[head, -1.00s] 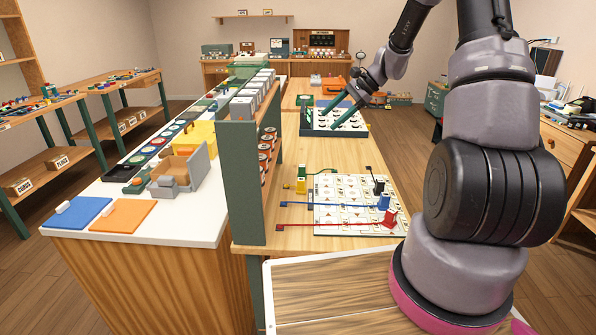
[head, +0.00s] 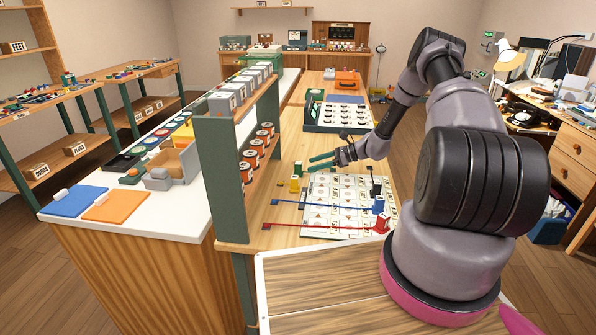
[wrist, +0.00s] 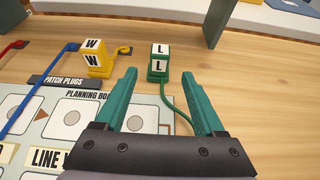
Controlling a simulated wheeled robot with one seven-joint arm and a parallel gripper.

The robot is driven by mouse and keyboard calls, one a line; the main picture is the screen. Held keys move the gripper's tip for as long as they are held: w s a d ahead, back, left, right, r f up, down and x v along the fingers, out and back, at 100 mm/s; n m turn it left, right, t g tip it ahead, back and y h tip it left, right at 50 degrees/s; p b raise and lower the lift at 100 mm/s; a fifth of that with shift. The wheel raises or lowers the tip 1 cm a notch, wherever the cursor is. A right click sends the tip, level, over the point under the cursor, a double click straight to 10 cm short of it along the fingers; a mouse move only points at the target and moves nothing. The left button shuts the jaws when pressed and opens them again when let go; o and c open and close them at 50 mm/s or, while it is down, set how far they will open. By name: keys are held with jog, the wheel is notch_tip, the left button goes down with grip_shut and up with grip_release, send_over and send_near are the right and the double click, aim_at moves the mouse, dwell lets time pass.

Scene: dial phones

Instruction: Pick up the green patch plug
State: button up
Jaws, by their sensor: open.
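My gripper (wrist: 160,85) is open with green fingers, and the plug stands just beyond and between the fingertips, not held. In the head view my gripper (head: 308,163) reaches in from the right, low above the bench.
The yellow "W" plug (wrist: 97,58) stands close to the left of the green one. The planning board (head: 335,195) lies nearer, with blue (head: 378,205) and red (head: 382,222) plugs at its right edge. A shelf post (head: 225,180) rises left of the bench.

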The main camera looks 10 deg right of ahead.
aim_at(298, 168)
jog(key=x, duration=0.7)
jog(key=shift+a, duration=0.1)
jog(key=shift+r, duration=0.1)
grip_shut()
